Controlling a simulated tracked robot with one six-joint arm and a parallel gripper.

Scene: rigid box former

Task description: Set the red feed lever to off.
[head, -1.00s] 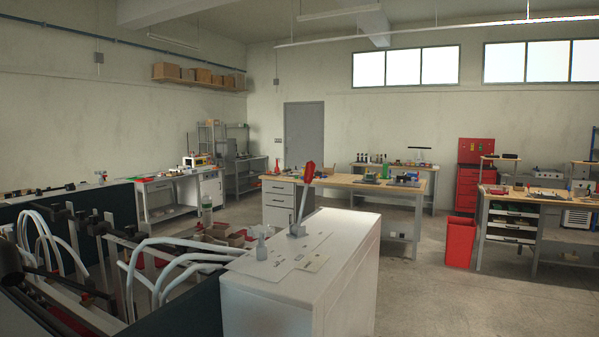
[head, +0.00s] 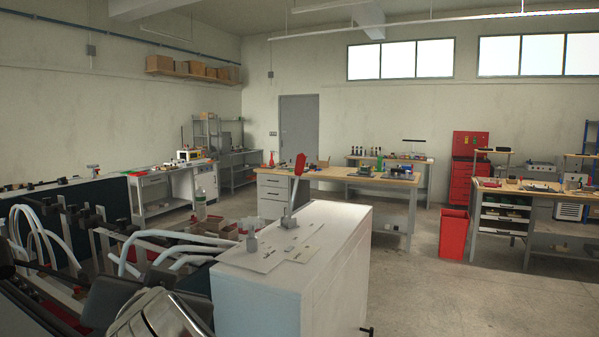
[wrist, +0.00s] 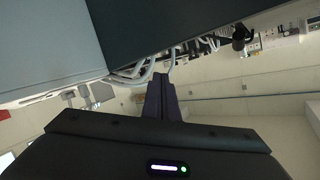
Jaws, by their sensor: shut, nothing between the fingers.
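The red feed lever (head: 300,164) stands up on a grey bracket (head: 289,221) on top of the white cabinet (head: 310,212). Its red grip is at the upper end and it leans slightly to the right. In the wrist view my gripper (wrist: 161,78) is shut and empty, with its dark fingers together, below a cabinet side and a dark panel. The lever is not visible in the wrist view. In the head view a shiny metal part of my arm shows at the bottom, left of the cabinet; my fingers are not visible there.
White curved tubes (head: 150,245) and dark clamps of the machine lie left of the cabinet. A red bin (head: 453,234) and benches stand behind. The floor right of the cabinet is clear.

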